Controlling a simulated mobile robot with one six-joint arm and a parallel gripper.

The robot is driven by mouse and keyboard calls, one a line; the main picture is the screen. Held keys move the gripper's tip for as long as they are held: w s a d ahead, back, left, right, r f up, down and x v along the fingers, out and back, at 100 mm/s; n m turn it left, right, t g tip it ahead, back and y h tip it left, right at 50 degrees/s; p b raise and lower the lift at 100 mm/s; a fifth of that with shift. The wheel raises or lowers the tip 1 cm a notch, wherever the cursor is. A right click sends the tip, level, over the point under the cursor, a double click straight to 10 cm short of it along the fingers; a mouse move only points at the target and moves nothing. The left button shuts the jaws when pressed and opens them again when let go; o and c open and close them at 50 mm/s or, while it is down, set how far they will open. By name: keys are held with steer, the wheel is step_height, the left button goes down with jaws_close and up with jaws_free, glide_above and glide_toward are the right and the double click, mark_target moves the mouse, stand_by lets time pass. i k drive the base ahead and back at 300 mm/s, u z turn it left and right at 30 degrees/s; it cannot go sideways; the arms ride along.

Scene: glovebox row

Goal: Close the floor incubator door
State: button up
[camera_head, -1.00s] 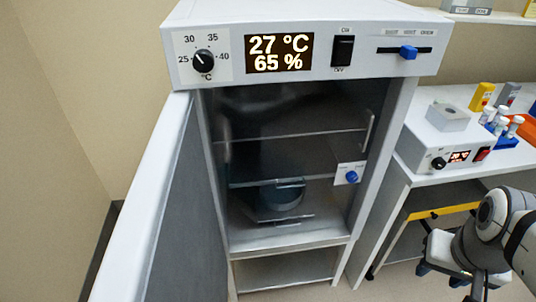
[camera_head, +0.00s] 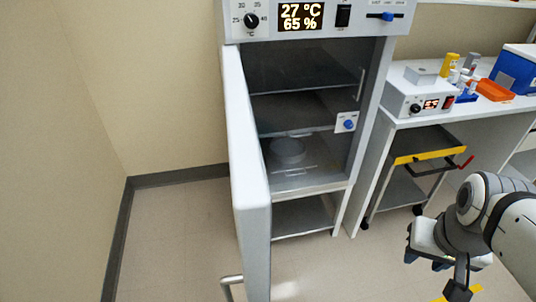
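The floor incubator (camera_head: 318,20) stands upright against the wall, its panel reading 27 °C and 65 %. Its white outer door (camera_head: 247,165) is hinged on the left and stands wide open, swung out towards me, seen nearly edge-on. A silver bar handle (camera_head: 230,281) shows at the door's near edge, cut by the bottom of the picture. An inner clear door (camera_head: 300,110) with a blue latch knob (camera_head: 348,124) appears closed over the shelves. My gripper (camera_head: 425,262) is at the lower right, well away from the door. Its dark fingertips are partly hidden, so its opening is unclear.
A white bench (camera_head: 440,115) with a small heater box (camera_head: 420,97) stands right of the incubator. Under it is a cart (camera_head: 425,150) with a yellow edge and a red-tipped handle. The floor (camera_head: 180,240) left of the door is clear.

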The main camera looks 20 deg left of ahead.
mark_target(252, 199)
steer(key=z, duration=2.1)
steer(key=k, duration=1.6)
steer(key=u, duration=2.1)
steer(key=i, duration=0.5)
steer(key=u, duration=0.15)
